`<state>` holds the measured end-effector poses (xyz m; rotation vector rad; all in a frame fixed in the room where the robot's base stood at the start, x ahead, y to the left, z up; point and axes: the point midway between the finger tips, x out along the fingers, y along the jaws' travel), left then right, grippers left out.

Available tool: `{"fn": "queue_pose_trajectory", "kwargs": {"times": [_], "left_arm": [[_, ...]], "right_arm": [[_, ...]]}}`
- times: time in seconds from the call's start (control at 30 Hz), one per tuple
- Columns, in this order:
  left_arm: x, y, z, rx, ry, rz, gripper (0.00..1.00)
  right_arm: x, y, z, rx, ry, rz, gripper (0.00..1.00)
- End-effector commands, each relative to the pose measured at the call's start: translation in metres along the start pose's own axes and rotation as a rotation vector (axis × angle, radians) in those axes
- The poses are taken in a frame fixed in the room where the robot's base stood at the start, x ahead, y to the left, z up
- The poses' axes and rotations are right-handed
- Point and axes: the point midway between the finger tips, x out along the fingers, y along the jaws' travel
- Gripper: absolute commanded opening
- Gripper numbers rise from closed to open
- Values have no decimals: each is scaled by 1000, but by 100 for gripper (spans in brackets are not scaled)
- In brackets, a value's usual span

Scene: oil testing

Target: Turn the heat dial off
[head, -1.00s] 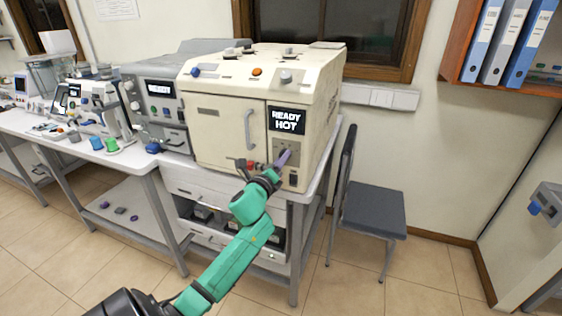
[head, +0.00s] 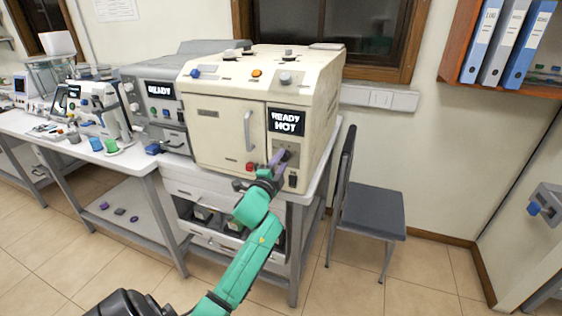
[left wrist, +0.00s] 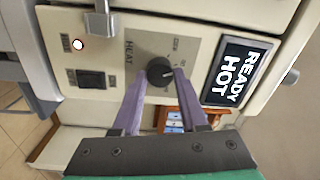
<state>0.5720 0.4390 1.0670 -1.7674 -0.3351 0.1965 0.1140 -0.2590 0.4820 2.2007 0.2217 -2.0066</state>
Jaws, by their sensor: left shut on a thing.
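The heat dial (left wrist: 160,71) is a round black knob on a grey panel marked HEAT on the front of the cream oven (head: 222,135). My left gripper (head: 282,156) has its purple fingers at that panel. In the left wrist view the fingers (left wrist: 158,84) lie on either side of the dial, shut on it. A pale pointer mark on the dial faces right in that view; the small panel labels are too blurred to read. The oven display (head: 287,122) reads READY HOT. My right gripper is not in view.
A black rocker switch (left wrist: 91,79) and a lit indicator (left wrist: 78,44) sit beside the panel. The oven door handle (head: 248,131) is left of my gripper. A grey machine (head: 150,110) stands left of the oven. A chair (head: 372,205) stands to the right.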

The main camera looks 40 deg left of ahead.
Motion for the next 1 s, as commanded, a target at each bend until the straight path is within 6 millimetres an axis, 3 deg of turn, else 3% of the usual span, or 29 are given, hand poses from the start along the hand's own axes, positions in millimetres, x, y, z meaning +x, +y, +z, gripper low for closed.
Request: {"fn": "queue_pose_trajectory", "kwargs": {"times": [0.6, 1.0], "left_arm": [[0, -2, -1, -549, -27, -7, 0], [0, -1, -1, -726, -34, -8, 0]], "right_arm": [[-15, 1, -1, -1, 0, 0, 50], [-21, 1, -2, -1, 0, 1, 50]]}}
